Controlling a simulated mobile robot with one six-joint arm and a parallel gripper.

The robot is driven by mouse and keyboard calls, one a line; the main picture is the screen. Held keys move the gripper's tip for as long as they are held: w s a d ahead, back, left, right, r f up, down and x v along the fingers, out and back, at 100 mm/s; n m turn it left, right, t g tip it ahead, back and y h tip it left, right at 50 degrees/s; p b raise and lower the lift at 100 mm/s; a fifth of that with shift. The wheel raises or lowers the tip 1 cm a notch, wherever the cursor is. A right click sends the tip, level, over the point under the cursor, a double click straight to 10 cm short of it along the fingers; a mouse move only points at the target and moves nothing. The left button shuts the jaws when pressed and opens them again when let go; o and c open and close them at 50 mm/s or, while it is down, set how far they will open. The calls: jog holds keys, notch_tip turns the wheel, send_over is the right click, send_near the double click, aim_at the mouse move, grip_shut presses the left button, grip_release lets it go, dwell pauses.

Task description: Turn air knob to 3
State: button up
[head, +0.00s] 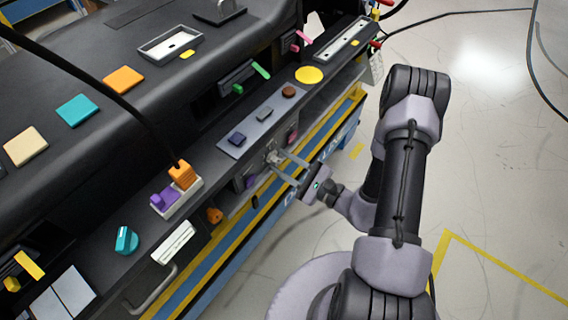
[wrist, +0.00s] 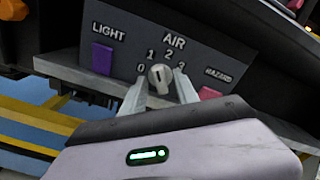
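The air knob (wrist: 160,78) is a small round grey knob on the dark panel, below the word AIR, with the numbers 0, 1, 2 and 3 around it. Its ridge looks nearly upright, roughly between 1 and 2; the exact setting is hard to tell. My gripper (wrist: 161,85) is open, with one finger left and one right of the knob and a small gap showing on each side. In the head view, my gripper (head: 280,161) reaches the panel front from the right, its two fingers apart near the knob.
A purple LIGHT button (wrist: 102,58) sits left of the knob, and a pink HAZARD button (wrist: 209,93) sits right. The console shelf (head: 262,124) with several buttons overhangs the panel. A blue and yellow rail (head: 250,222) runs below. The floor at right is open.

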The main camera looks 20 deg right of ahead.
grip_shut()
jog(key=shift+m, duration=0.3)
jog(key=m+p, duration=0.1)
jog(key=m, duration=0.2)
jog(key=shift+r+m, duration=0.1)
jog(key=shift+m, duration=0.2)
jog(key=m+p, duration=0.1)
jog(key=m, duration=0.2)
jog(key=shift+d+m, duration=0.1)
jog(key=shift+m, duration=0.3)
jog(key=m+p, duration=0.1)
jog(key=m, duration=0.3)
jog(key=shift+p, duration=0.35)
jog(key=shift+m+p, duration=0.45)
jog(key=shift+m, duration=1.55)
